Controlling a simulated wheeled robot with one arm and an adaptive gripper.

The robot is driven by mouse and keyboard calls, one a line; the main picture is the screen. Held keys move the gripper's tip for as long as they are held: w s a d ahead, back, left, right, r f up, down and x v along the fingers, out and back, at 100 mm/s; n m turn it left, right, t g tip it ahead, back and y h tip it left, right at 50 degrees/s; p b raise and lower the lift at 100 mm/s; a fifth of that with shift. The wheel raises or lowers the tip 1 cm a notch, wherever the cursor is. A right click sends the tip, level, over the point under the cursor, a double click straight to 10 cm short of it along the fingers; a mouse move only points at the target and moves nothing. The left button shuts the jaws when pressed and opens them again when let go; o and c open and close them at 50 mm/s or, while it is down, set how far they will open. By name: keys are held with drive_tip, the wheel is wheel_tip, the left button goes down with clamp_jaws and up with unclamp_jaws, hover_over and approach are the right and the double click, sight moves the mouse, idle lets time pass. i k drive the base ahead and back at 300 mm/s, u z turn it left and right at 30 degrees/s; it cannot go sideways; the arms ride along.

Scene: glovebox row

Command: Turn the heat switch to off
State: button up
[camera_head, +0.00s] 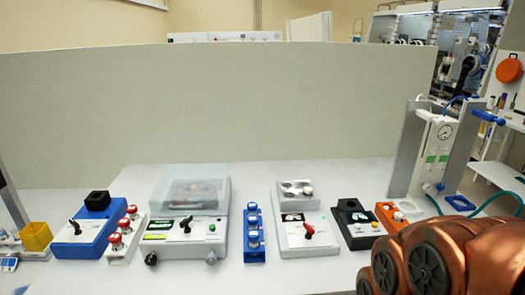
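The heat switch cannot be told by its label, as the print is too small to read. Several devices carry switches. A white box (322,246) in the middle right has a red-tipped lever (308,231) beside a small dark display. A white machine with a clear lid (197,180) has a black lever (186,223) beside a green button. A blue box (93,238) at the left has a black lever (75,226). My gripper is not in view; only orange-brown arm parts show at the lower right.
A blue rack (254,250) with white-topped vials stands between two machines. Red-topped vials (116,240), a yellow bin (36,236), a black box (360,238) and an orange rack (390,215) share the table. A gauge stand (435,150) rises at right. A grey panel (220,100) closes the back.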

sight(308, 228)
drive_tip(key=u, duration=0.5)
drive_tip(key=k, duration=0.95)
drive_tip(key=z, duration=0.2)
drive_tip(key=i, duration=1.5)
drive_tip(key=u, duration=0.95)
